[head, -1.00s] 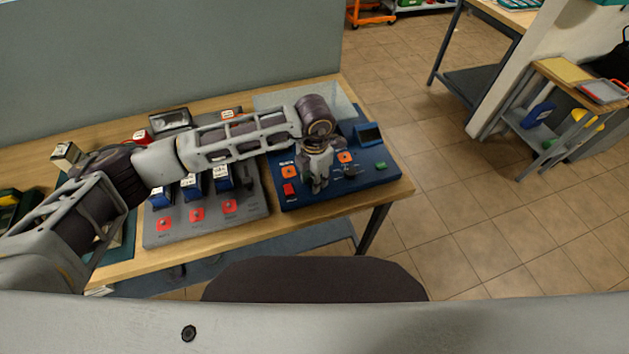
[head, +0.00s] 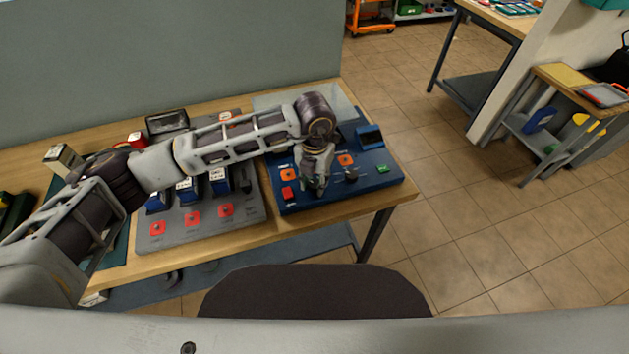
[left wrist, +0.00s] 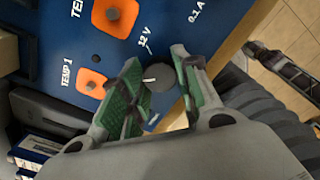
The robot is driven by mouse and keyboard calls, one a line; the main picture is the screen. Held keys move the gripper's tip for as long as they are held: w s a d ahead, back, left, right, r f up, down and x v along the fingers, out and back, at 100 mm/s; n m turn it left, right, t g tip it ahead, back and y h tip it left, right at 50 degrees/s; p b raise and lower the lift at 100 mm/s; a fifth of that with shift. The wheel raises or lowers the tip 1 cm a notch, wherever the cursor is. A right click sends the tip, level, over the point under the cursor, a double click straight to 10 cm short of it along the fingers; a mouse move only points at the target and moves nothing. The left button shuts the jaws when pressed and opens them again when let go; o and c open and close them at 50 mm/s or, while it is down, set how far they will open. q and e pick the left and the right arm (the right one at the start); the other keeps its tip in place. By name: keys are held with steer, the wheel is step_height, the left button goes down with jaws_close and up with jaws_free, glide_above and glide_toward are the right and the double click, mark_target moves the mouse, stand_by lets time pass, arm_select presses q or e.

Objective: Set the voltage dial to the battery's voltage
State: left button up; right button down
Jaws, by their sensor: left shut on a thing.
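The blue charger panel (head: 330,192) lies on the bench, with a small screen (head: 370,136) at its back right. My left gripper (head: 317,188) points down over its front part. In the left wrist view, the green-padded fingers (left wrist: 158,88) are shut on a round dark dial (left wrist: 158,77), one on each side. A pale mark shows on the dial's edge, and "12 V" is printed on the panel beside it. A second dark dial (head: 351,175) stands to the right, free. Blue batteries (head: 219,181) stand in a grey rack; their labels are too small to read. My right gripper is out of view.
Orange sockets (head: 346,160), a red button (head: 288,194) and a green button (head: 382,169) surround the dials. The grey rack (head: 246,211) stands close on the left. The bench's right edge is near; open tiled floor lies beyond it.

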mark_target(314, 183)
arm_select(q)
steer(key=o, duration=1)
steer(key=shift+r, duration=6)
